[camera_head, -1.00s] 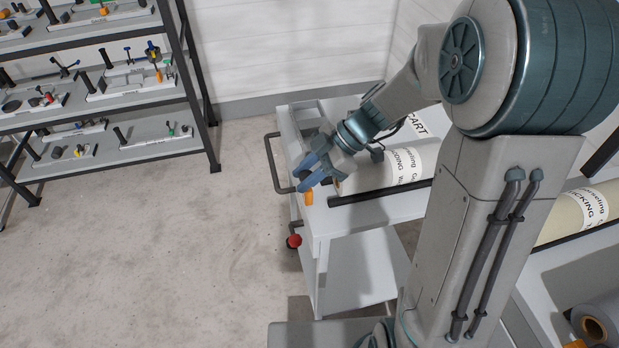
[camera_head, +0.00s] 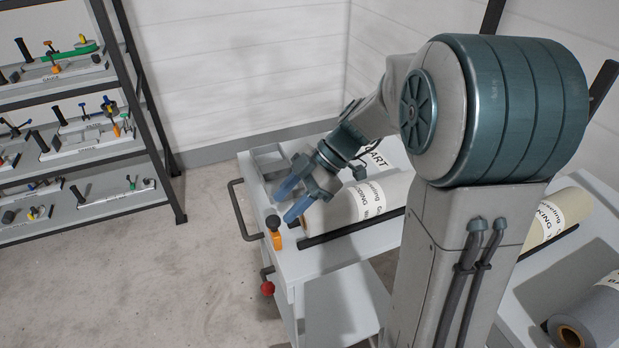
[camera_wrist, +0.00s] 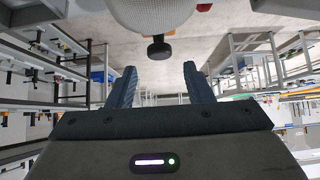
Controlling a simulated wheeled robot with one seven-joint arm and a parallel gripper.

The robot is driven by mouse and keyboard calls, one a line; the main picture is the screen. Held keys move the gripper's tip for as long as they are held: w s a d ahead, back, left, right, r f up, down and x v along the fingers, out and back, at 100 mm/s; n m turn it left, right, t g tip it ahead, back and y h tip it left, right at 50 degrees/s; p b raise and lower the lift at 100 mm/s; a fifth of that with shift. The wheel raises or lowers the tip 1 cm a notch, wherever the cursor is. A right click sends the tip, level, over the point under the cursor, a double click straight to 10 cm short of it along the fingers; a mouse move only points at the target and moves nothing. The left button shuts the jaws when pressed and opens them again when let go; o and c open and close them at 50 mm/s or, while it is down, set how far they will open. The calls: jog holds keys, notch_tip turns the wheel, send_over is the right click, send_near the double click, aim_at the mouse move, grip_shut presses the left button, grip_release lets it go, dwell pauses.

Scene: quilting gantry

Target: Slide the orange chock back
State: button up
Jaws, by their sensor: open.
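The orange chock (camera_head: 277,240) sits at the near left edge of the grey cart's top, by the end of a black rail, with a dark knob (camera_head: 273,222) on it. My gripper (camera_head: 290,202) is open and empty, up and to the right of the chock, beside the end of a cream roll. In the wrist view, my two blue fingers (camera_wrist: 158,82) stand apart with nothing between them.
The cream roll (camera_head: 340,205) lies on the cart (camera_head: 325,262) along the black rail. A red knob (camera_head: 267,288) is on the cart's side below the handle (camera_head: 240,212). A shelf rack (camera_head: 150,110) stands at left, with clear floor between. More rolls lie at right.

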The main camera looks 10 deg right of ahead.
jog(key=v, duration=0.7)
jog(key=shift+d+r, duration=0.25)
jog(key=shift+d, duration=0.05)
jog(key=shift+s+m+h, duration=0.3)
jog(key=shift+s+m, duration=0.15)
jog(key=shift+m, duration=0.05)
jog(key=s+d+f+m+t+h+p, duration=0.1)
jog(key=s+m+h, duration=0.3)
jog(key=m, duration=0.5)
jog(key=s+d+f+m+t+h+p, duration=0.1)
jog(key=s+d+m+t+h+p, duration=0.1)
jog(key=s+m, duration=0.6)
jog(key=shift+s+d+m+t+h, duration=0.5)
jog(key=shift+m+t+h, duration=0.3)
jog(key=shift+m+h, duration=0.35)
jog(key=shift+w, duration=0.1)
